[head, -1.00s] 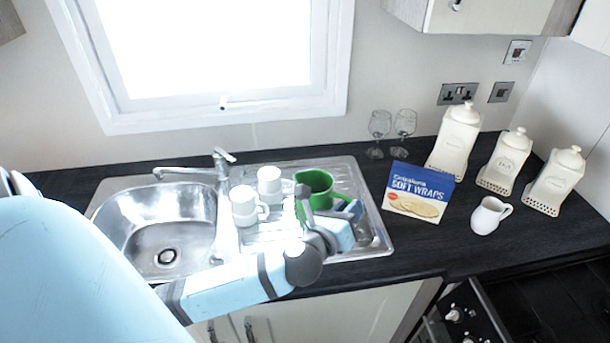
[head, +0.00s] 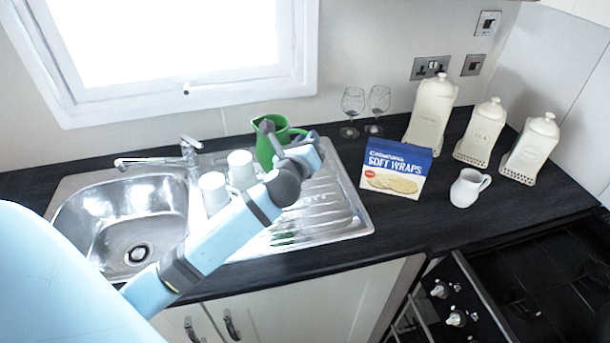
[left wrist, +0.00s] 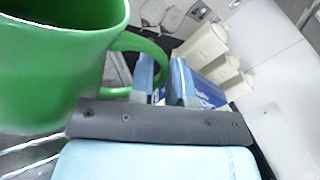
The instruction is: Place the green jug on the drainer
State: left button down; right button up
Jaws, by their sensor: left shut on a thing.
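The green jug (head: 266,143) is upright at the back of the steel drainer (head: 338,216), beside two white mugs. My left gripper (head: 300,148) is at the jug's right side, shut on its handle. In the left wrist view the jug (left wrist: 50,75) fills the left side and its handle runs to the fingers (left wrist: 165,80). A green reflection shows on the drainer well below the jug, so the jug appears held above it. The jug's base is partly hidden by my arm. My right gripper is not in view.
White mugs (head: 214,192) stand on the drainer's left, near the sink (head: 125,225). The drainer's front right is clear.

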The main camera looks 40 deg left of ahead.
pick_arm(q)
notch_tip(320, 180, down, 11)
jog(key=b, duration=0.1)
jog(key=shift+b, duration=0.35)
jog(key=c, duration=1.1)
grip_release()
jog(key=b+v, duration=0.1)
jog(key=v, duration=1.1)
jog(key=shift+r, duration=0.1)
